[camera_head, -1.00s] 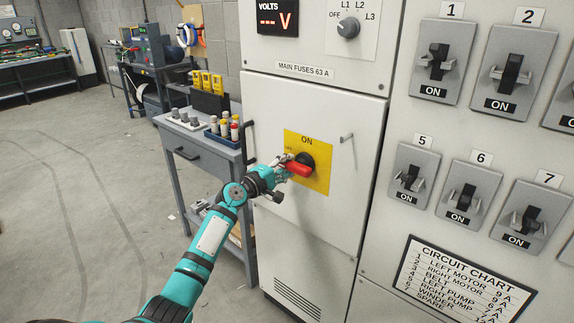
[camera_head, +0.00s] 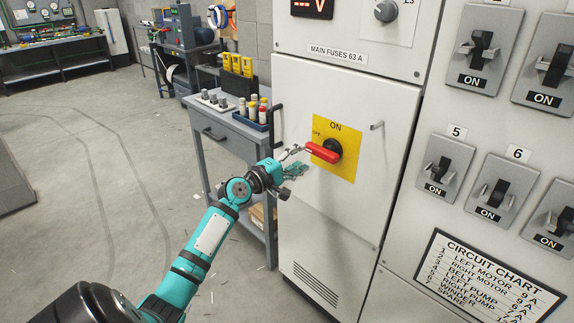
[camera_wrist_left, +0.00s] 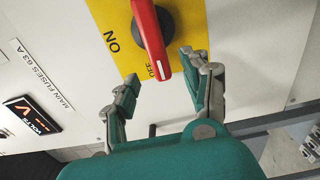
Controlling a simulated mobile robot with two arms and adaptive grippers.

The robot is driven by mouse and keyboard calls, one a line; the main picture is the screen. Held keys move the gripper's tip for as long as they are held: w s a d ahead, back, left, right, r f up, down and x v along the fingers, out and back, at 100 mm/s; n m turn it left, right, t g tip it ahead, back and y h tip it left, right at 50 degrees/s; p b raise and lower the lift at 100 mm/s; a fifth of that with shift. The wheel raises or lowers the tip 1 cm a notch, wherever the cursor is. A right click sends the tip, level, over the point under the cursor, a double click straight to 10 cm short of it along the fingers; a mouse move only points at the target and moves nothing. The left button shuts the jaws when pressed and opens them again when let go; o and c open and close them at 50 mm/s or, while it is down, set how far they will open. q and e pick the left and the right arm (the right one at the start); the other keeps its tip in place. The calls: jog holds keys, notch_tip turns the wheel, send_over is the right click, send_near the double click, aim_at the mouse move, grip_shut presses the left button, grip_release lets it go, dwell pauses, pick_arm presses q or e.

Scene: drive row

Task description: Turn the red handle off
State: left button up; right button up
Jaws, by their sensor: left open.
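The red handle (camera_head: 322,152) sits on a dark round hub on a yellow plate (camera_head: 347,170) on the white cabinet door. It points left, its tip close to the OFF mark; ON is printed above the hub. In the left wrist view the red handle (camera_wrist_left: 147,22) also has its tip beside OFF. My left gripper (camera_head: 298,160) is open just left of the handle tip. In the wrist view its fingers (camera_wrist_left: 160,66) appear on either side of the tip; I see no clear contact. My right gripper is not in view.
A thin metal door handle (camera_head: 376,126) sticks out right of the plate. A dark pull (camera_head: 277,125) is on the left door edge. A grey bench (camera_head: 228,138) with bottles stands left of the cabinet. Breaker switches (camera_head: 447,165) line the right panel. The floor at left is open.

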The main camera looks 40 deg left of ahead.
pick_arm(q)
jog(key=s, duration=0.5)
jog(key=shift+a, duration=0.2)
